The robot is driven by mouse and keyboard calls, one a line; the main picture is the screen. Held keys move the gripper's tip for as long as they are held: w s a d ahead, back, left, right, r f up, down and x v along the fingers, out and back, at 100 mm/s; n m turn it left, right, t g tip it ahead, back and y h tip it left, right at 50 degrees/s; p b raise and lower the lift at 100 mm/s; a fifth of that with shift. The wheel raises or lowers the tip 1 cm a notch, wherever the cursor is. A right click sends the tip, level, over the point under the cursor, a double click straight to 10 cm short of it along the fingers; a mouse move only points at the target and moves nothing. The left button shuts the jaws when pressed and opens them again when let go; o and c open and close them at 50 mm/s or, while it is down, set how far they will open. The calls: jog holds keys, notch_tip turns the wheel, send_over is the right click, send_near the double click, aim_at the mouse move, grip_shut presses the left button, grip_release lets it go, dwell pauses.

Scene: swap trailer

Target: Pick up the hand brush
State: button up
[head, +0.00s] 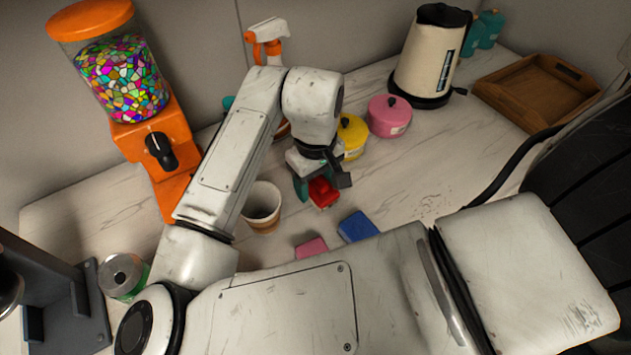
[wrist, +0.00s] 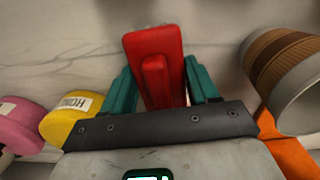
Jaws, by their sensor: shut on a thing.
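The red hand brush (head: 323,195) is between the fingers of my gripper (head: 316,186), near the middle of the counter. In the wrist view the brush (wrist: 152,50) shows as a red block with a raised red grip. The green fingers of my gripper (wrist: 160,86) are shut on that grip, one on each side. I cannot tell whether the brush touches the counter.
A paper cup (head: 262,207) stands just left of the brush. A blue block (head: 358,227) and a pink block (head: 311,248) lie in front. Yellow (head: 353,135) and pink (head: 389,116) pots stand behind. Dark specks (head: 432,204) lie on clear counter to the right.

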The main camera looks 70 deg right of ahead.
notch_tip(320, 180, up, 3)
jog(key=shift+r, duration=0.1)
jog(key=s+r, duration=0.1)
jog(key=s+a+r, duration=0.1)
jog(key=r, duration=0.1)
jog(key=s+a+r, duration=0.1)
jog(key=s+r, duration=0.1)
jog(key=shift+a+r+p, duration=0.2)
jog(key=shift+r+p, duration=0.05)
jog(key=shift+p, duration=0.1)
jog(key=s+a+r+p, duration=0.4)
jog(key=s+p, duration=0.3)
jog(key=p, duration=0.5)
jog(key=shift+s+a+r, duration=0.2)
jog(key=shift+s+a, duration=0.1)
jog(key=shift+a, duration=0.2)
jog(key=shift+s+f, duration=0.15)
